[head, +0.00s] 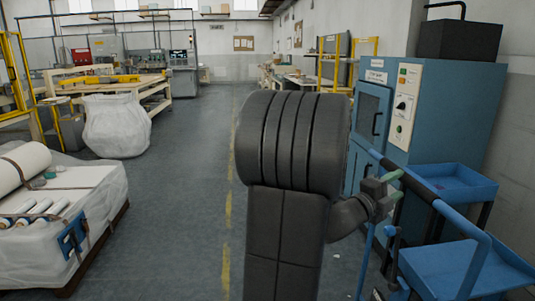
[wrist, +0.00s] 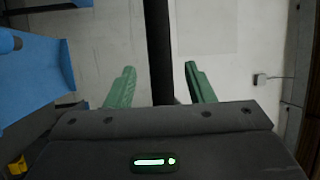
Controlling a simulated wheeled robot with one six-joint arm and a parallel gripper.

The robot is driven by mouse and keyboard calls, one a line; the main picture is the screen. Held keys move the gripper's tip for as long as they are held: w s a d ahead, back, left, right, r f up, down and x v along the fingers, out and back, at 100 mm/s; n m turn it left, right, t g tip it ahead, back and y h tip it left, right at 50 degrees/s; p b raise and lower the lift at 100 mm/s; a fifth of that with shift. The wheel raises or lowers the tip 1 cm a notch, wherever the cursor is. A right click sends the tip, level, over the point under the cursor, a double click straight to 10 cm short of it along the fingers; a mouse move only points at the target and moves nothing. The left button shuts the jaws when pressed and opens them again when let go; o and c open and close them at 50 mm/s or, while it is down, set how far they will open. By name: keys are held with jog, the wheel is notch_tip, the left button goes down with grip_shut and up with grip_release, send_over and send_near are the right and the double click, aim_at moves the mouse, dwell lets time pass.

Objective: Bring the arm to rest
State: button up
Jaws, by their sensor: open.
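My gripper (head: 391,184) shows in the head view at the right of my dark arm, in front of the blue cabinet and close to the blue trolley's rail. In the wrist view my gripper (wrist: 157,85) has its two green fingers spread apart with nothing held between them. A dark upright bar and a pale wall show behind the fingers. My arm's large dark links fill the middle of the head view and hide part of the floor and cabinet.
A blue trolley (head: 455,184) with trays stands at the right beside a blue cabinet (head: 472,115). A wrapped pallet (head: 85,205) bearing white rolls is at the left. A white sack (head: 116,125) stands behind it. The floor (head: 185,170) between is clear.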

aim_at(410, 176)
jog(key=x, duration=0.6)
jog(key=shift+w+d+r, duration=0.1)
jog(key=shift+w+d, duration=0.05)
jog(key=shift+d, duration=0.2)
jog(key=shift+w+r, duration=0.1)
jog(key=shift+a+p, duration=0.3)
